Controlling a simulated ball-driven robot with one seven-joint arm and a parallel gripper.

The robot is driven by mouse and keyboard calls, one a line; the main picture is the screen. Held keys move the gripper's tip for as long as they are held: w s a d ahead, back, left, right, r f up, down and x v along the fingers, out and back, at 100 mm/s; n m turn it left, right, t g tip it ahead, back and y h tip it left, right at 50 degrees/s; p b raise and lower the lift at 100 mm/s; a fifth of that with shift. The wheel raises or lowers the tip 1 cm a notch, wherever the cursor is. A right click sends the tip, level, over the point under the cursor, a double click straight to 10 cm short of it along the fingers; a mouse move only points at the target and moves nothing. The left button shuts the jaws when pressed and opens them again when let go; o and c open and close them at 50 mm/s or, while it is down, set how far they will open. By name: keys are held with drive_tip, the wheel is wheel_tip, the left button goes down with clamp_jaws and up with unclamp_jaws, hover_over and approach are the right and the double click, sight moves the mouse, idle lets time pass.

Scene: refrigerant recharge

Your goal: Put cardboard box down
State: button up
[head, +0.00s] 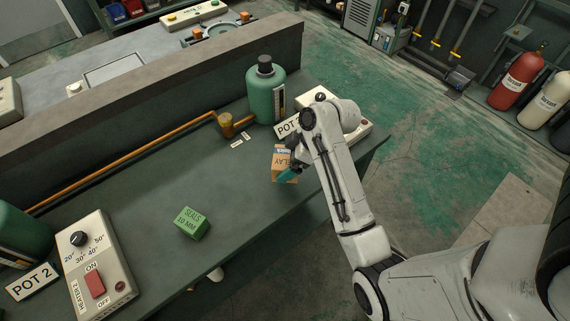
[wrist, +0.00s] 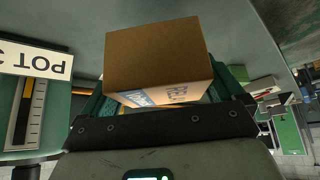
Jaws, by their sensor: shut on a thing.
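The cardboard box (head: 281,162) is brown with blue and dark lettering. It is at the right part of the green-grey bench (head: 160,190), in front of the "POT" sign (head: 288,126). My gripper (head: 290,172) is shut on the box. In the wrist view the box (wrist: 158,58) fills the upper middle, between the teal fingers of my gripper (wrist: 165,95). I cannot tell whether the underside of the box touches the bench. My arm hides part of the box's right side in the head view.
A green bottle (head: 265,92) stands behind the box, with a brass fitting and copper pipe (head: 130,155) to its left. A green "SEALS" box (head: 191,222) sits front left. A heater control box (head: 92,265) stands far left. The bench between is clear.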

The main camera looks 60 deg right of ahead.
drive_tip(key=shift+w+d+f, duration=0.45)
drive_tip(key=shift+w+f, duration=0.1)
drive_tip(key=shift+f, duration=0.25)
drive_tip(key=shift+w+d+f+p, duration=0.1)
drive_tip(key=shift+f+p, duration=0.3)
drive_tip(key=shift+f, duration=1.3)
drive_tip(key=o, duration=0.8)
drive_tip(key=shift+f, duration=0.1)
drive_tip(key=shift+c, duration=0.2)
drive_tip(key=b+v, duration=0.1)
drive_tip(key=v, duration=1.1)
drive_tip(key=s+a+f+m+g+h, duration=0.1)
drive_tip(key=s+a+f+m+g, duration=0.1)
drive_tip(key=s+a, duration=0.5)
drive_tip(key=s+a+f+m+g+h, duration=0.2)
drive_tip(key=s+a+f+m, duration=0.3)
drive_tip(key=s+a, duration=0.2)
drive_tip(key=a, duration=0.2)
drive_tip(key=shift+s+a+f+g+h, duration=0.2)
drive_tip(key=shift+a+f+g+h, duration=0.1)
drive_tip(key=shift+f, duration=0.1)
